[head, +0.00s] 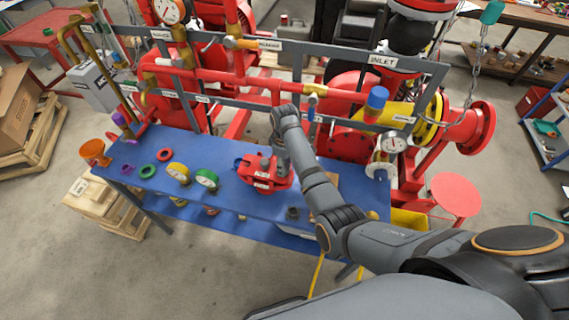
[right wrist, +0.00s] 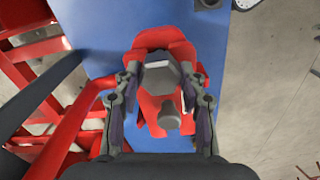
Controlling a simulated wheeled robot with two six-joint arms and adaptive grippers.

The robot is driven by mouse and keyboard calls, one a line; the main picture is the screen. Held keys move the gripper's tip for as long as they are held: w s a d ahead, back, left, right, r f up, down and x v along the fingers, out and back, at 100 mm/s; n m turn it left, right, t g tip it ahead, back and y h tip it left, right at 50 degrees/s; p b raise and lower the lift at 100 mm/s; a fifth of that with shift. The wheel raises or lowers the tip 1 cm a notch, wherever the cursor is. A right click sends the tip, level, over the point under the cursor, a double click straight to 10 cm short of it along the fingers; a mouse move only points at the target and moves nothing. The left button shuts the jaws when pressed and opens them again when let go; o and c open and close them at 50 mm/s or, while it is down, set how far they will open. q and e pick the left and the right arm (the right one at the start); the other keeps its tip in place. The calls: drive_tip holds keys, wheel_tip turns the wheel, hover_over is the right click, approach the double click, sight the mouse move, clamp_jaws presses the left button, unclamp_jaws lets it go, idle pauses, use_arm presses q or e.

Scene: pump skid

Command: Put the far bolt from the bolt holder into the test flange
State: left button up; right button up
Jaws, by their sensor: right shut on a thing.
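A red fixture with white labels (head: 258,184) stands on the blue bench; I cannot read whether it is the bolt holder or the test flange. It also shows in the right wrist view (right wrist: 166,43). My right gripper (head: 284,166) points down at its right part. In the right wrist view the fingers are shut on a grey hex-head bolt (right wrist: 160,76), whose head looks large and close. I cannot tell whether its shank is clear of the fixture. A second grey bolt (right wrist: 170,117) sits nearer the wrist. My left gripper is not in view.
The pump skid's grey frame and red pipes (head: 225,84) rise close behind. The bench front is mostly clear.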

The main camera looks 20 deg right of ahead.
drive_tip(key=o, duration=1.3)
drive_tip(key=shift+c, duration=0.2)
wheel_tip(320, 180, up, 8)
drive_tip(key=shift+f, duration=0.2)
